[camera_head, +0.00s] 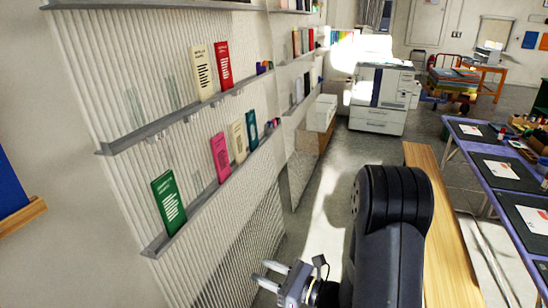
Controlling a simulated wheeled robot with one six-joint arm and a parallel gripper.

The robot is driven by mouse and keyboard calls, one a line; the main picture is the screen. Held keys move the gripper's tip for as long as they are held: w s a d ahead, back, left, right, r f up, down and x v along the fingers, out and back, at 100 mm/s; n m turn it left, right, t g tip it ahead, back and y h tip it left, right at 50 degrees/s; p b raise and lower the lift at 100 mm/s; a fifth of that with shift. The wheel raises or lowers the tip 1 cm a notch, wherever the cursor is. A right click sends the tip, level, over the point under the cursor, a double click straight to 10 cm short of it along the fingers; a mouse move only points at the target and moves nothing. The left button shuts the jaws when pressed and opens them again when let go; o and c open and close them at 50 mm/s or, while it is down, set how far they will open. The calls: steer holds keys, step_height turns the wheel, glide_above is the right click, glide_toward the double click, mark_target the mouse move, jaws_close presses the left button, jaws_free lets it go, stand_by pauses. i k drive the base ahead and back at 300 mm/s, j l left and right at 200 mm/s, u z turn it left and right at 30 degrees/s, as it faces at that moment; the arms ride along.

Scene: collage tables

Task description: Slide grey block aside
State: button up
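I cannot make out a grey block in this view. My gripper (261,271) is at the bottom centre, pointing left toward the ribbed wall panel. Its two pale fingers are apart with nothing visible between them. My dark arm rises beside it on the right and hides part of the floor and of a wooden surface.
Grey shelf ledges (150,246) on the ribbed wall hold upright cards, such as a green one (168,201) and a pink one (220,157). A wooden top (428,160) is right of my arm. A purple table (484,187) with dark mats is farther right. A white copier (380,100) stands behind.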

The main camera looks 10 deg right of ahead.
mark_target(267, 130)
steer(key=i+l+u, duration=0.1)
steer(key=i+l, duration=0.55)
steer(key=i, duration=0.3)
steer(key=i+l, duration=0.7)
steer(key=i, duration=0.25)
steer(key=i+l+u, duration=0.15)
steer(key=i+l, duration=0.55)
steer(key=i, duration=0.25)
